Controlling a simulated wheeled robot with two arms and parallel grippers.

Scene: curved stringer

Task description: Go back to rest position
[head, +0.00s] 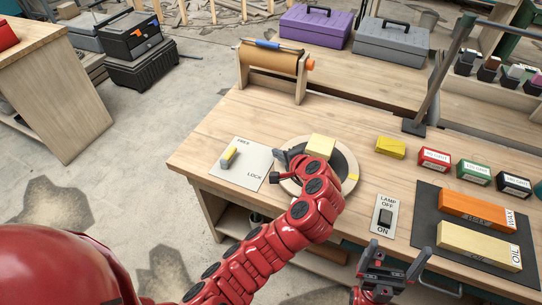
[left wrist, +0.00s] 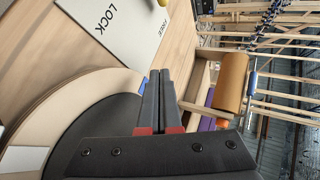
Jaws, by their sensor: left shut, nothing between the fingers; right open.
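My left gripper (head: 282,158) is over the left part of a round turntable (head: 346,160) on the wooden bench. Its two dark fingers lie together with nothing between them, as the left wrist view shows (left wrist: 161,80). A pale yellow block (head: 321,146) shows just beyond my left wrist; part of it is hidden. My red left arm covers much of the turntable. My right gripper (head: 385,258) is open and empty at the bench's front edge, below the lamp switch plate (head: 384,216).
A FREE/LOCK plate (head: 250,172) with a yellow-grey lever (head: 229,156) lies left of the turntable. A paper roll stand (head: 272,66) is behind. A yellow block (head: 391,147), small labelled boxes (head: 434,159) and a dark mat (head: 428,205) with wax and oil blocks are right.

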